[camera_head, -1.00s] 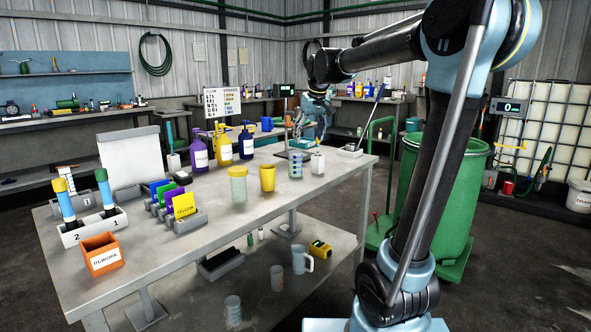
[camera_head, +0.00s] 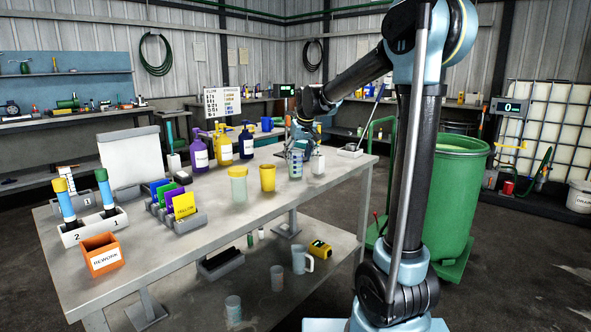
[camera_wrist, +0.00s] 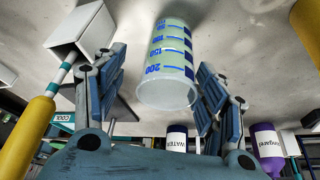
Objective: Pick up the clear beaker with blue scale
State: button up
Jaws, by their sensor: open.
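The clear beaker with blue scale (camera_head: 295,169) stands on the grey bench near its far right part, between a yellow cup and a white container. In the wrist view the beaker (camera_wrist: 167,70) shows blue bands and numbers, with its open rim toward my gripper. My gripper (camera_wrist: 160,78) is open, with one finger on each side of the beaker. A small gap shows at each side, and I see no clear grip. In the head view my gripper (camera_head: 298,143) is just above and behind the beaker, partly hidden by it.
The white container (camera_head: 318,164) is close on the beaker's right, and the yellow cup (camera_head: 268,178) on its left. A yellow-lidded jar (camera_head: 238,186) stands further left. Pump bottles (camera_head: 223,148) stand behind. A green bin (camera_head: 455,190) is right of the bench.

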aim_at(294, 165)
jog(key=shift+a+x, duration=0.2)
jog(key=shift+x, duration=1.2)
jog(key=shift+a+x, duration=0.2)
jog(key=shift+x, duration=1.2)
jog(key=shift+r, duration=0.1)
jog(key=c, duration=1.1)
